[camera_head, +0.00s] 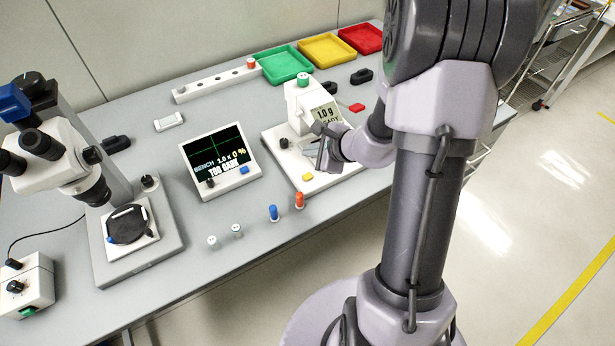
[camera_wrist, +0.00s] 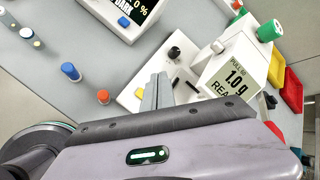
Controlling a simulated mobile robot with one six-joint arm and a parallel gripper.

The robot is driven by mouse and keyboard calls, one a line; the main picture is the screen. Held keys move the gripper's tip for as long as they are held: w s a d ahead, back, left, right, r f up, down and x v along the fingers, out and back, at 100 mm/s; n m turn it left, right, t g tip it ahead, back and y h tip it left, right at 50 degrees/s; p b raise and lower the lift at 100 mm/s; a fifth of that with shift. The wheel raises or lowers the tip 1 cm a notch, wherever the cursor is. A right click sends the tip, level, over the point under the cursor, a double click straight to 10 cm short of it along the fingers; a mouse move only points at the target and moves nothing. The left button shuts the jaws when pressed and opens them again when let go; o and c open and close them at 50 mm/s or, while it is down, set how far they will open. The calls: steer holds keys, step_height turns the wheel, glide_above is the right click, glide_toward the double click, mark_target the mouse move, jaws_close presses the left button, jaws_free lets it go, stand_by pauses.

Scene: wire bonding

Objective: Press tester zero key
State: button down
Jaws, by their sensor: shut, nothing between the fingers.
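The tester (camera_head: 300,107) is a white unit on a white base plate at the table's right. Its screen (camera_head: 325,115) reads 1.0 g and, partly covered, what looks like READY; it also shows in the wrist view (camera_wrist: 232,82). A yellow key (camera_head: 307,177) is on the plate's front part, and also shows in the wrist view (camera_wrist: 140,93). A black knob (camera_head: 284,143) is on the plate's left. My gripper (camera_head: 321,158) is shut and empty over the plate, beside the yellow key; its fingers show in the wrist view (camera_wrist: 160,88). I cannot tell its height above the plate.
A monitor (camera_head: 219,160) reading TOO DARK stands left of the tester. Blue (camera_head: 273,212) and orange (camera_head: 299,200) capped pegs stand near the front edge. A microscope (camera_head: 60,160) is at left. Green (camera_head: 283,64), yellow (camera_head: 326,50) and red (camera_head: 361,38) trays lie behind.

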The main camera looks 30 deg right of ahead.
mark_target(310, 178)
step_height(310, 178, down, 7)
steer(key=b, duration=0.4)
steer(key=shift+r+b, duration=0.15)
steer(key=shift+b, duration=0.2)
steer(key=shift+f+b, duration=0.2)
steer(key=shift+b, duration=0.1)
steer(key=shift+f, duration=0.1)
stand_by(1.1)
steer(key=shift+f+b, duration=0.35)
steer(key=shift+b, duration=0.35)
steer(key=shift+f+b, duration=0.35)
steer(key=shift+b, duration=0.15)
stand_by(0.3)
stand_by(0.3)
steer(key=shift+r+p, duration=0.5)
steer(key=shift+r, duration=0.3)
steer(key=shift+r, duration=0.1)
